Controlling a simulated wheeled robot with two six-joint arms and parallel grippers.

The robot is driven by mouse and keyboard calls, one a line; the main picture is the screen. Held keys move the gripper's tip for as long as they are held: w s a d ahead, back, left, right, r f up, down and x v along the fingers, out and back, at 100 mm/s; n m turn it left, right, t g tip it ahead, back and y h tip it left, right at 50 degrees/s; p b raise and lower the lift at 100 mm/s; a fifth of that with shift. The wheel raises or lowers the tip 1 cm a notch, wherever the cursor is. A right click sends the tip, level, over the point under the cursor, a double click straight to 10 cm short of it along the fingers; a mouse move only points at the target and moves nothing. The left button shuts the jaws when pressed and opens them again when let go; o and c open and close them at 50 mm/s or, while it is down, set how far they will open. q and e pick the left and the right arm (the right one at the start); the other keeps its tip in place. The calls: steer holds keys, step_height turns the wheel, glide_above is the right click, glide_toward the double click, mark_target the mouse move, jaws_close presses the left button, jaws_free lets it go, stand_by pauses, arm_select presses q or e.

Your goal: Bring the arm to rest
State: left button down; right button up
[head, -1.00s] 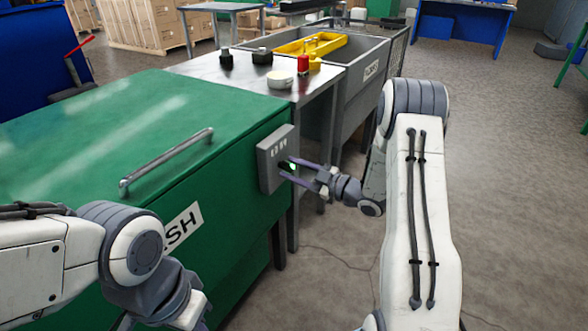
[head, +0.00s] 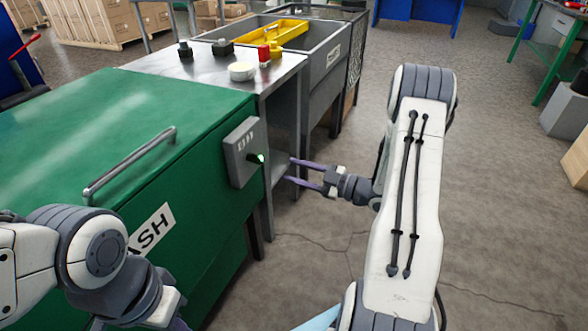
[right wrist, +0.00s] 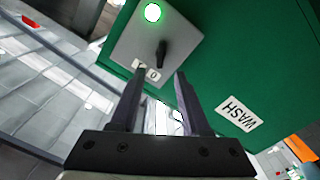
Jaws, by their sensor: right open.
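My right gripper (head: 306,174) is open and empty. It points at the grey control box (head: 243,152) on the end of the green wash machine (head: 150,120), with a gap between fingertips and box. In the right wrist view the fingers (right wrist: 160,75) show in front of the control box (right wrist: 135,45), which has a black switch handle (right wrist: 162,54) and a lit green lamp (right wrist: 153,12). The lamp also glows in the head view (head: 257,158). My left arm shows at the lower left; its gripper is mostly cut off at the bottom edge, so its jaws cannot be judged.
A metal table (head: 190,69) beside the machine holds a white bowl (head: 242,71), a red item (head: 264,53) and dark knobs. A grey sink (head: 318,62) with a yellow tray (head: 280,34) stands behind.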

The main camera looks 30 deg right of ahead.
steer(key=shift+w, duration=0.1)
steer(key=w+a+m+g+h, duration=0.1)
steer(key=w+m+g+h, duration=0.2)
steer(key=w+m+h, duration=0.35)
steer(key=s+a+r+g+h, duration=0.15)
steer(key=s+a+g, duration=0.25)
steer(key=s+a, duration=0.6)
steer(key=s+a+r+g+h, duration=0.1)
steer(key=s+a+r+g, duration=0.35)
steer(key=s, duration=0.85)
steer(key=s+a+g+h, duration=0.1)
steer(key=s+a+g, duration=0.2)
steer(key=s+a, duration=0.75)
step_height(320, 180, up, 29)
steer(key=s+d+p, duration=0.1)
steer(key=p, duration=2.7)
steer(key=shift+d+f+p, duration=0.15)
steer(key=shift+d+p, duration=0.1)
steer(key=shift+p, duration=0.15)
